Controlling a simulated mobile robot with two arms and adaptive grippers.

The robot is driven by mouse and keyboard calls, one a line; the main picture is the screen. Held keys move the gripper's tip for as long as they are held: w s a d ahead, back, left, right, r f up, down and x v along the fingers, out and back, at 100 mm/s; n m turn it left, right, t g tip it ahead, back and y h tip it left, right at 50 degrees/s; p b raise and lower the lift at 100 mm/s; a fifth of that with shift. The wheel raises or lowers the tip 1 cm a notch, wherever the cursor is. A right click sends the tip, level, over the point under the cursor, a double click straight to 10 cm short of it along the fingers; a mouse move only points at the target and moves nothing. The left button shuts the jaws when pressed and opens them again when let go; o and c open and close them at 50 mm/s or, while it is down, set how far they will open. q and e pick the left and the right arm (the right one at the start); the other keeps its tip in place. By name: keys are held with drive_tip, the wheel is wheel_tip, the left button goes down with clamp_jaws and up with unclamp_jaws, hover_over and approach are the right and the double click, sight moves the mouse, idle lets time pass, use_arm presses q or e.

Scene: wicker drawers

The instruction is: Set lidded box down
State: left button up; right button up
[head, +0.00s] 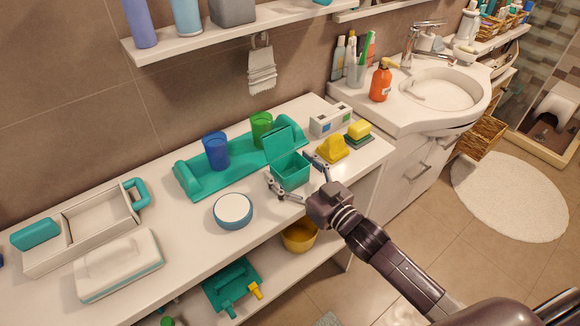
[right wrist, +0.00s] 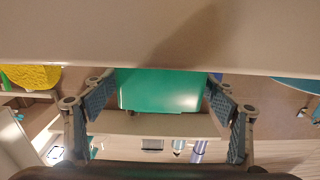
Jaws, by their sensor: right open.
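The lidded box (head: 291,174) is a small teal box with its hinged lid (head: 284,141) raised at the back. It appears to rest upright on the white counter (head: 192,236), in front of the teal tray. My right gripper (head: 292,170) is around the box from the front, one finger on each side. Its jaws are open. In the right wrist view the box (right wrist: 160,90) lies between the two blue finger pads; I cannot tell whether either pad touches it. My left gripper is not in view.
A teal tray (head: 193,183) holds blue (head: 216,151) and green (head: 261,128) cups. A round white-topped container (head: 233,210) stands left of the box. A yellow item (head: 332,150) and a sponge (head: 358,130) are to its right. A yellow bowl (head: 299,236) sits on the shelf below.

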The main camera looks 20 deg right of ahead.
drive_tip(key=shift+r, duration=0.2)
drive_tip(key=shift+s+d+f, duration=0.1)
drive_tip(key=shift+s+f, duration=0.05)
drive_tip(key=shift+s, duration=0.15)
drive_tip(key=b+v, duration=0.1)
drive_tip(key=v, duration=1)
drive_tip(key=shift+s, duration=0.2)
drive_tip(key=shift+d, duration=0.1)
